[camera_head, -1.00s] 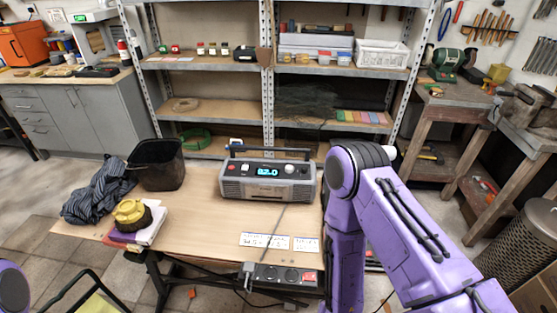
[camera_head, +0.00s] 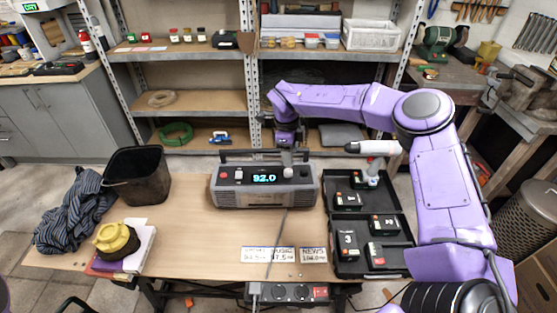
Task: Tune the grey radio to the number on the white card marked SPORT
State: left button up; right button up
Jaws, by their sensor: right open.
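The grey radio (camera_head: 264,192) stands at the back of the wooden table. Its lit display (camera_head: 264,178) seems to read 92.0. A light knob (camera_head: 287,171) is at the right of the display. My right gripper (camera_head: 287,158) points down right at this knob; it is open, and I cannot tell whether its fingers touch the knob. White cards (camera_head: 262,262) lie at the table's front, crossed by a cable; their small lettering is hard to read, and I cannot pick out SPORT. Another white card (camera_head: 314,254) to their right seems to say NEWS. My left gripper is out of view.
A black case (camera_head: 362,222) with numbered blocks and a drill lies open at the right. A black bin (camera_head: 138,176), striped cloth (camera_head: 70,213) and yellow-capped item (camera_head: 116,239) are at the left. A power strip (camera_head: 290,292) is at the front edge. Shelves stand behind.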

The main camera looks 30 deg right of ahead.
jog(key=w+r+y, duration=0.1)
jog(key=w, duration=0.1)
jog(key=p, duration=0.2)
send_over(289, 171)
jog(key=shift+m, duration=0.3)
jog(key=f, duration=0.4)
jog(key=shift+s, duration=0.25)
jog(key=f, duration=0.2)
jog(key=w+f+p, duration=0.1)
jog(key=f, duration=0.2)
jog(key=shift+f, duration=0.15)
jog(key=shift+s, duration=0.25)
jog(key=shift+c, duration=0.9)
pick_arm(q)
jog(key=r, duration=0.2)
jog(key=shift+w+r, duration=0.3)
pick_arm(e)
jog(key=c, duration=0.9)
